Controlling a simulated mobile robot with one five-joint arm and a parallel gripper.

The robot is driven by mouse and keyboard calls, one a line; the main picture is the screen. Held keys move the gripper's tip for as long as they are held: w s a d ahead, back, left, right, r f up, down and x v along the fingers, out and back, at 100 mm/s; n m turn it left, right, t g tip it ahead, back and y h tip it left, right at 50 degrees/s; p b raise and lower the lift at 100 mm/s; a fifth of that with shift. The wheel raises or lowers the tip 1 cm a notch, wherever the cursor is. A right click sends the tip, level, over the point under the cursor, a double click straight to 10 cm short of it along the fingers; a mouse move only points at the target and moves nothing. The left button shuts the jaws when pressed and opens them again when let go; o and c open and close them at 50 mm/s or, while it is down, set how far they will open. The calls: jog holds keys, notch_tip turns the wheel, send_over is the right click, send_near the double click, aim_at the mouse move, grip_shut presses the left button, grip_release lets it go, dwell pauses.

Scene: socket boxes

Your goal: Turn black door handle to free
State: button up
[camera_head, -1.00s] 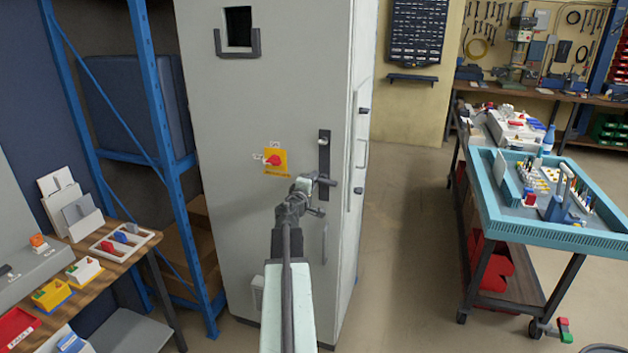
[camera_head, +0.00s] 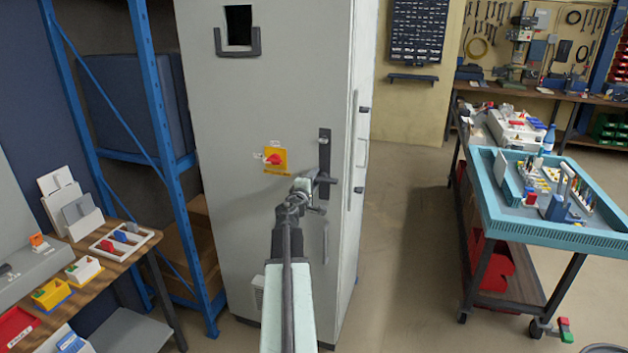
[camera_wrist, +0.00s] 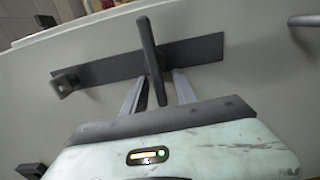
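The black door handle is a lever (camera_wrist: 150,46) on a long dark plate (camera_wrist: 205,50) fixed to the grey cabinet door. In the head view, the plate (camera_head: 324,148) stands upright and the lever (camera_head: 328,180) sticks out sideways near its lower end. My gripper (camera_head: 308,188) is at the lever, partly covering it. In the wrist view, my gripper (camera_wrist: 160,80) has its two fingers apart, one on each side of the lever. Gaps show beside the lever, so the fingers do not look closed on it.
A red rotary switch on a yellow plate (camera_head: 275,160) sits left of the handle. A blue shelf rack (camera_head: 160,130) and a wooden bench (camera_head: 125,262) stand at the left. A teal-topped cart (camera_head: 510,236) stands at the right. Floor between cabinet and cart is clear.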

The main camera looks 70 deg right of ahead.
jog(key=shift+a, duration=0.1)
jog(key=a, duration=0.7)
jog(key=shift+s+a, duration=0.2)
jog(key=shift+a, duration=0.1)
